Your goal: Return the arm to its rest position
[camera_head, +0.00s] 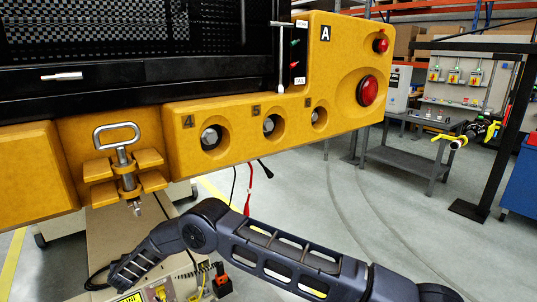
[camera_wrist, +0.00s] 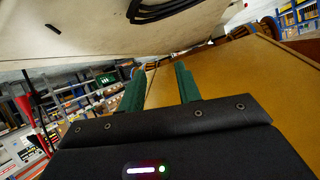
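My arm, dark blue-grey with open slots, crosses the bottom of the head view below the yellow carrier front (camera_head: 190,165), and runs out of the picture at the lower right. My gripper's fingers cannot be made out in the head view. In the wrist view my gripper (camera_wrist: 160,70) shows two green fingers standing apart, with nothing held between them. A yellow-brown surface (camera_wrist: 235,75) lies beyond and to the right of the fingers; I cannot tell whether it is close to them.
The carrier has a metal pin with a loop handle (camera_head: 118,135), numbered round sockets (camera_head: 211,137), a red button (camera_head: 368,90) and a T-handled lever (camera_head: 282,60). A grey table (camera_head: 410,160) stands at right. Floor between is open. A pale panel (camera_wrist: 100,30) tops the wrist view.

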